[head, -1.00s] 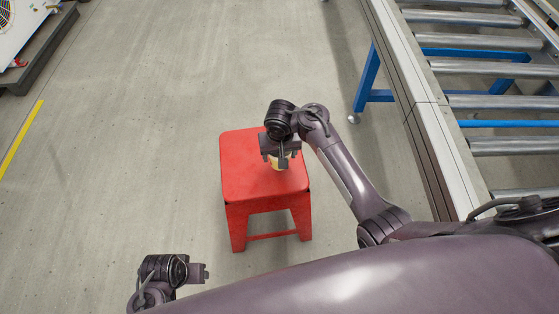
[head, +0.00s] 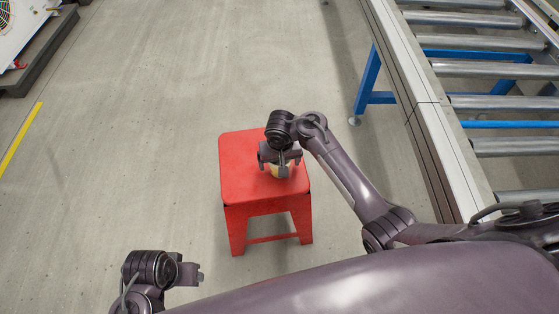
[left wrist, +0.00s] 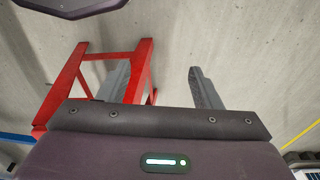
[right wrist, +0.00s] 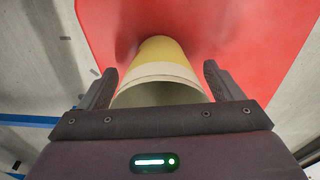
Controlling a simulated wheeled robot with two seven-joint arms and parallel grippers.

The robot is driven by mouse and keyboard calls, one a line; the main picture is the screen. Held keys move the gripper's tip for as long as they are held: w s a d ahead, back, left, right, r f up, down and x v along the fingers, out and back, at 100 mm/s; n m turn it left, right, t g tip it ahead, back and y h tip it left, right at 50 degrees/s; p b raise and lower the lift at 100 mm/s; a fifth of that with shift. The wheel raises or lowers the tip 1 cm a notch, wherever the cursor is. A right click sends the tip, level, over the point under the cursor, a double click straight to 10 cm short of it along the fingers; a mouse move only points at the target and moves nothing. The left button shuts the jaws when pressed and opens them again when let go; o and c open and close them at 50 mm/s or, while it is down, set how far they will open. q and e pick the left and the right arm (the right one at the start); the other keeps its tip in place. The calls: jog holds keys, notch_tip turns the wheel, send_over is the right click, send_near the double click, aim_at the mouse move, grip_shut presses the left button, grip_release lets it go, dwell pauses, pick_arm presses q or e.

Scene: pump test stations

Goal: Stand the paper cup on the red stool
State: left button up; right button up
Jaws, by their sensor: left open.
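The paper cup (head: 275,172), yellowish with a pale rim, stands upright on the red stool (head: 240,170), towards the right side of its seat. In the right wrist view the cup (right wrist: 160,58) is between the fingers of my right gripper (right wrist: 161,80), rim towards the camera, with a gap showing beside each fingertip. That gripper is open around the cup's upper part. My left gripper (head: 198,276) is open and empty, low at the left, apart from the stool. The left wrist view shows the stool's legs (left wrist: 146,62) behind one finger.
A roller conveyor (head: 490,70) with a pale side rail and blue legs (head: 370,85) runs along the right. A white panel on a dark base (head: 45,50) stands at the far left, near a yellow floor line (head: 20,140). The floor left of the stool is clear.

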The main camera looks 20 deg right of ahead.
jog(key=shift+r, duration=0.35)
pick_arm(q)
jog(key=s+a+f+p, duration=0.1)
jog(key=f+p, duration=0.2)
jog(key=f, duration=0.5)
jog(key=s+a+f+p, duration=0.1)
jog(key=a+f+p, duration=0.1)
jog(key=f, duration=0.7)
jog(key=shift+s+a+f+n+t+p, duration=0.2)
jog(key=shift+s+f+n+t+p, duration=0.1)
jog(key=shift+n+t+p, duration=0.15)
pick_arm(e)
notch_tip(320, 180, up, 12)
jog(key=s, duration=0.1)
jog(key=shift+s+f, duration=0.25)
jog(key=shift+a, duration=0.1)
